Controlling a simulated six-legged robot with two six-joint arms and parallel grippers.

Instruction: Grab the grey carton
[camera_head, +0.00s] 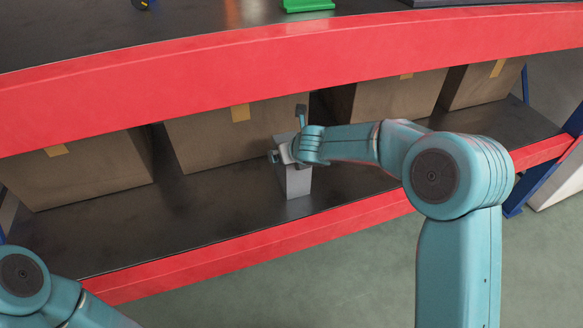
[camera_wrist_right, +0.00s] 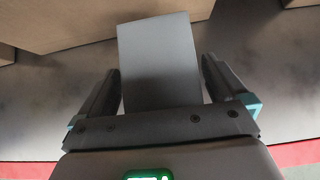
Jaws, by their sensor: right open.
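The grey carton (camera_head: 298,182) stands upright on the lower shelf, near its front edge. In the right wrist view the carton (camera_wrist_right: 160,62) lies between the two fingers of my right gripper (camera_wrist_right: 162,88), which are open. A gap shows on both sides of the carton near the fingertips. In the head view my right gripper (camera_head: 287,154) is at the upper part of the carton and hides some of it. Only part of my left arm shows at the lower left of the head view; its gripper is out of sight.
Brown cardboard boxes (camera_head: 220,138) stand in a row at the back of the dark lower shelf (camera_head: 190,212). A red beam (camera_head: 240,262) edges this shelf, and another red beam (camera_head: 200,78) crosses above. The shelf left of the carton is clear.

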